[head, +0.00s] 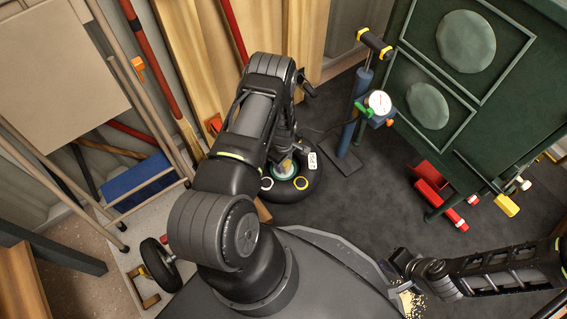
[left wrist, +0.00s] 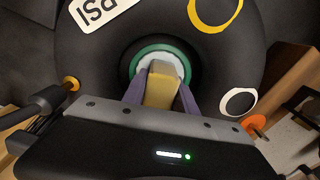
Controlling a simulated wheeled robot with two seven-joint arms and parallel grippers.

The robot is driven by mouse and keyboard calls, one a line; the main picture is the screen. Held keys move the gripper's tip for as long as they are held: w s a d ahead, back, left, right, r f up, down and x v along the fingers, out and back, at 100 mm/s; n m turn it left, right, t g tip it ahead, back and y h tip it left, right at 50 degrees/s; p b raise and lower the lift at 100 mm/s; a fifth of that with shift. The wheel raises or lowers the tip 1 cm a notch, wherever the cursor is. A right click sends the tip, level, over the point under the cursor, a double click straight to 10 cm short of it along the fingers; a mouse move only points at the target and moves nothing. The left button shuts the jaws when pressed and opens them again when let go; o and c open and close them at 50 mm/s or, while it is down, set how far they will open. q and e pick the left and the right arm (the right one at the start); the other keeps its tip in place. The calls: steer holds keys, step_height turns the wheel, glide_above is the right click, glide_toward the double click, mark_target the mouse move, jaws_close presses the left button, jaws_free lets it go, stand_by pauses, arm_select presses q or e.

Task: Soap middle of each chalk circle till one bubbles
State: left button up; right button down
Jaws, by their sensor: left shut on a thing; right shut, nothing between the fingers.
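A black inflated tube (head: 300,193) lies on the dark floor, with a white PSI tag (head: 312,160). A white chalk circle (head: 267,184) and a yellow chalk circle (head: 301,183) show on it; both also show in the left wrist view, white (left wrist: 238,102) and yellow (left wrist: 215,28). A round green-rimmed dish (left wrist: 138,63) with a white inside sits in the tube's centre hole. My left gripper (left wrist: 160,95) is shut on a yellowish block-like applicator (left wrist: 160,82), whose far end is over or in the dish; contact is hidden. My right gripper (head: 397,265) is shut and empty, at lower right.
A blue floor pump (head: 352,125) with a gauge (head: 378,103) stands just right of the tube. Boards and poles lean at left, near a small wheel (head: 160,265).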

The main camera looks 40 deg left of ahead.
stand_by(0.6)
arm_select(q)
steer(key=shift+r+p, duration=2.45)
steer(key=shift+r, duration=1.05)
